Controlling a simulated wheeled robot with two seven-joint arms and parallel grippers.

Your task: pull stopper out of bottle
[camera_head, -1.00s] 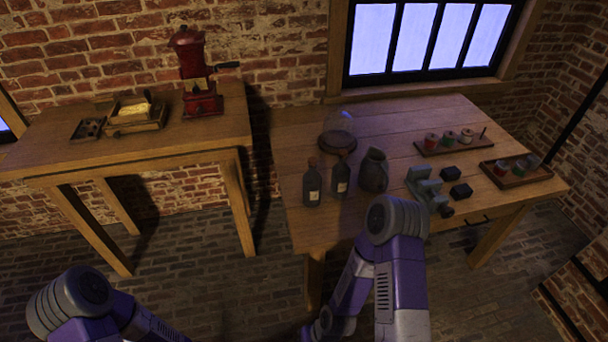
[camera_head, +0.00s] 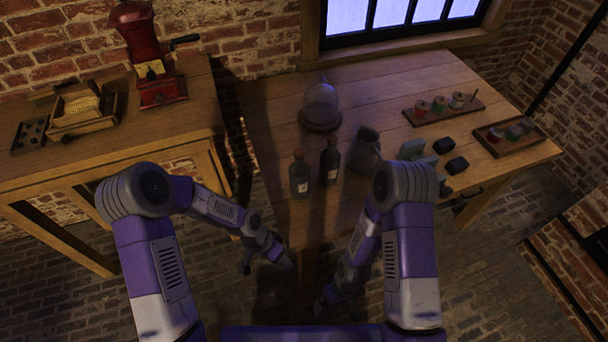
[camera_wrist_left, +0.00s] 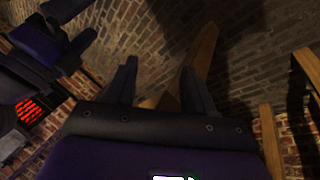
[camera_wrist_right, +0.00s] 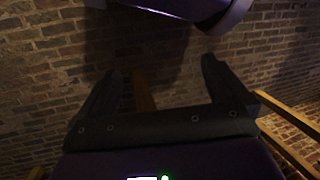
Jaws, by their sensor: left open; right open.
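Two dark bottles stand upright on the right-hand table in the head view: a left bottle (camera_head: 300,178) with a brown stopper (camera_head: 298,154) in its neck, and a right bottle (camera_head: 329,168) whose top (camera_head: 331,142) is too dark to read clearly. My left gripper (camera_head: 267,267) is open and empty, low in front of the table and below the bottles. In the left wrist view its fingers (camera_wrist_left: 159,68) are apart with nothing between. My right gripper is low by the table's front; in the right wrist view its fingers (camera_wrist_right: 162,66) are open and empty.
The wooden table (camera_head: 262,125) also holds a glass dome (camera_head: 320,103), a dark jug (camera_head: 364,150), dark blocks (camera_head: 457,165) and two trays of small jars (camera_head: 443,110). A second table (camera_head: 190,125) at left carries a red grinder (camera_head: 152,60). A gap separates the tables.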

